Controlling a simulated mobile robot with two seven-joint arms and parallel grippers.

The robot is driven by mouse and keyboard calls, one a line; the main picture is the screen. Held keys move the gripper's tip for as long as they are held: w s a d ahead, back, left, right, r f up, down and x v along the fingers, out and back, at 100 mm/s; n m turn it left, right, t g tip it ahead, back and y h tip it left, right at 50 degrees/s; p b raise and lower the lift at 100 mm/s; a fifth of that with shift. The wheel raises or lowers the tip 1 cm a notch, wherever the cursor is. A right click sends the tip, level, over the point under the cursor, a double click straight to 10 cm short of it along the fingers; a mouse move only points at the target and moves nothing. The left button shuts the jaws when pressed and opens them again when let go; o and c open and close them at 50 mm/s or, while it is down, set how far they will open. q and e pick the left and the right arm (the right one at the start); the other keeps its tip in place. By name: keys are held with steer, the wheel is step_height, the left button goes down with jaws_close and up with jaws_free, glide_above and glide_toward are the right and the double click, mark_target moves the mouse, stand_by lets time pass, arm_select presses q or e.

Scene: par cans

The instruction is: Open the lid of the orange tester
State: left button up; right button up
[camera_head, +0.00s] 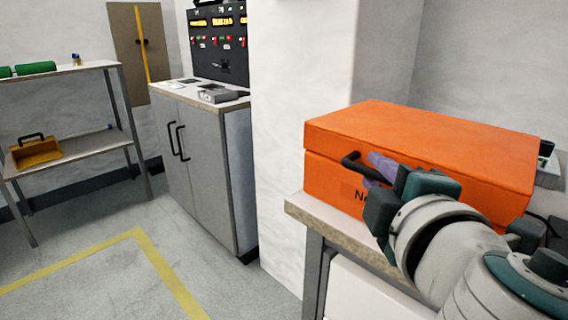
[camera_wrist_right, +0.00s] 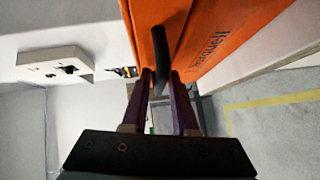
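The orange tester (camera_head: 430,138) is a box-like case on a table at the right of the head view. Its lid (camera_head: 420,125) is down; a seam line runs along the front. A black handle (camera_head: 350,160) sticks out from the front. My right gripper (camera_head: 374,170), with purple fingers, reaches to this handle. In the right wrist view the black handle (camera_wrist_right: 160,48) runs between the two fingertips of my right gripper (camera_wrist_right: 160,76), beside the orange case (camera_wrist_right: 215,40). The fingers are apart, but whether they press on the handle is unclear. My left gripper is out of view.
The table edge (camera_head: 340,230) lies below the case. A white wall corner (camera_head: 290,150) stands left of it. Further back are a grey cabinet (camera_head: 205,165) with a control panel and a shelf (camera_head: 80,150) with a yellow item. The floor at left is clear.

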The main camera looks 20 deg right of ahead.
jaws_close()
stand_by(1.4)
